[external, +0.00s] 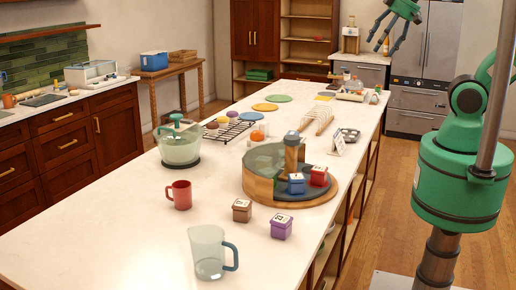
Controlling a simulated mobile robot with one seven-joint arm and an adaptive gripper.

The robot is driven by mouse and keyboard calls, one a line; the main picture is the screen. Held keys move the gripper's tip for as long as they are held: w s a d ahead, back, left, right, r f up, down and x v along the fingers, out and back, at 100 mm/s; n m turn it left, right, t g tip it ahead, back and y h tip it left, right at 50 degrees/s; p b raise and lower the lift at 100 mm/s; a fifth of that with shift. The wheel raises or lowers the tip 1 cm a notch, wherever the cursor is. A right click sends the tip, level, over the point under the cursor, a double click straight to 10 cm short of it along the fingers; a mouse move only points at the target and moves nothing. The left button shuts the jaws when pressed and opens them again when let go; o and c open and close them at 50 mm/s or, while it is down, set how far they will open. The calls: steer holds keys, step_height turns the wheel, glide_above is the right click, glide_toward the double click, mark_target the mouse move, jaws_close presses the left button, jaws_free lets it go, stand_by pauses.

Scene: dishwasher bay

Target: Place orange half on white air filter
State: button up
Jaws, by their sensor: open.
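A small round orange thing (257,135), which may be the orange half, shows in the middle of the long white island. A pale, whitish thing (263,127) is close around it. I cannot tell whether this is the white air filter, or whether the orange thing rests on it or stands in front of it. My gripper (382,46) is at the top right, raised above the far end of the island. Its dark fingers are spread and empty, well away from the orange thing.
A round wooden organizer (258,188) with lidded boxes stands near the orange thing. A wire rack (228,131), a green-lidded bowl (180,145), a wooden rack (318,121), a red mug (180,195) and a clear pitcher (208,254) also stand on the island. The near left surface is clear.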

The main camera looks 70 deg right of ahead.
steer(key=shift+s+a+f, duration=0.1)
steer(key=shift+s+f, duration=0.05)
steer(key=shift+s, duration=0.4)
steer(key=shift+s+a+f, duration=0.1)
steer(key=shift+s+f, duration=0.05)
steer(key=shift+s, duration=0.4)
steer(key=shift+f, duration=0.1)
step_height(320, 180, down, 15)
steer(key=b, duration=1.5)
steer(key=shift+r, duration=0.2)
